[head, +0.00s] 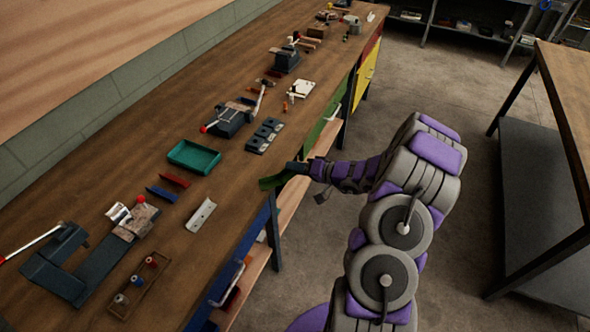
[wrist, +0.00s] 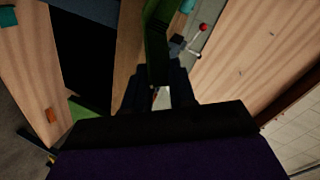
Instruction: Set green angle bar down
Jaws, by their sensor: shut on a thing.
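The green angle bar (head: 270,183) is at the tip of my gripper (head: 292,168) in the head view, by the workbench's front edge. My gripper is shut on one end of it. I cannot tell from this view whether the bar touches the bench or hangs above it. In the wrist view the green angle bar (wrist: 157,42) extends away from between the dark fingers of my gripper (wrist: 160,92), which hide its held end. On the bench, a red bar (head: 174,180), a blue bar (head: 161,194) and a pale metal bar (head: 201,214) lie left of my gripper.
A teal tray (head: 193,158) and a dark block with recesses (head: 265,136) stand on the workbench (head: 160,150). A clamp with a red-tipped lever (head: 232,117) is behind them. A vise-like tool (head: 85,265) is at lower left. Another table (head: 570,90) stands at right across open floor.

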